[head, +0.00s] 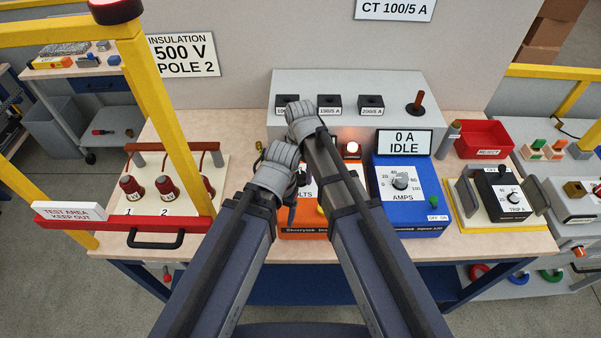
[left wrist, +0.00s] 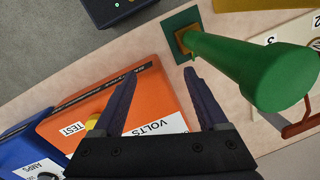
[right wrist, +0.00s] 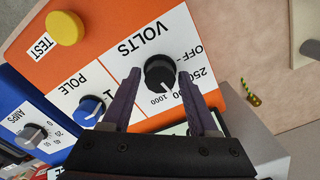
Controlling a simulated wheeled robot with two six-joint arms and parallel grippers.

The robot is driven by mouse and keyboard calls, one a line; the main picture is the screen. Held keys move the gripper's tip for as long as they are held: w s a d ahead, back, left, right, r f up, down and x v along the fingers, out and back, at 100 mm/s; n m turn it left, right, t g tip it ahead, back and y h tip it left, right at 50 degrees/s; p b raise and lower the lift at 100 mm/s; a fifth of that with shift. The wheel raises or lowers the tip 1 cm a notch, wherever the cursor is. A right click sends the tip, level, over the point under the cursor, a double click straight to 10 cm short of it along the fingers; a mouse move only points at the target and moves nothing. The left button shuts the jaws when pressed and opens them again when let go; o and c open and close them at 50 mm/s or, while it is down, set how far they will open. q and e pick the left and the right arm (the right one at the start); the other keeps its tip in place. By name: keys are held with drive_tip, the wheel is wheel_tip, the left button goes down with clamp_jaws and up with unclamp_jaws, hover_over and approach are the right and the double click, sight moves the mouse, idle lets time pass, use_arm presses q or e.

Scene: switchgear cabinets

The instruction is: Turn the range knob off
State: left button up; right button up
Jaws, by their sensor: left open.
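The range knob (right wrist: 160,72) is a round black dial under the upside-down word VOLTS on the orange tester (right wrist: 115,18) in the right wrist view. Its white pointer is toward the picture bottom, near the 1000 mark and away from OFF at the right. My right gripper (right wrist: 160,76) is open, its fingers on either side of the knob; I cannot tell whether they touch it. My left gripper (left wrist: 172,70) is open and empty beside the orange tester (left wrist: 100,95). In the head view my arms hide the knob and much of the orange tester (head: 303,233).
A blue pole knob (right wrist: 89,108) and yellow TEST button (right wrist: 64,27) share the panel. A green cylinder (left wrist: 240,65) is close to my left fingers. A blue AMPS unit (head: 408,215) stands right of the tester, a grey box (head: 390,85) behind. A yellow guard frame (head: 160,110) stands left.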

clamp_jaws()
drive_tip(key=shift+n, duration=0.3)
drive_tip(key=n, duration=1.1)
drive_tip(key=shift+n, duration=2.1)
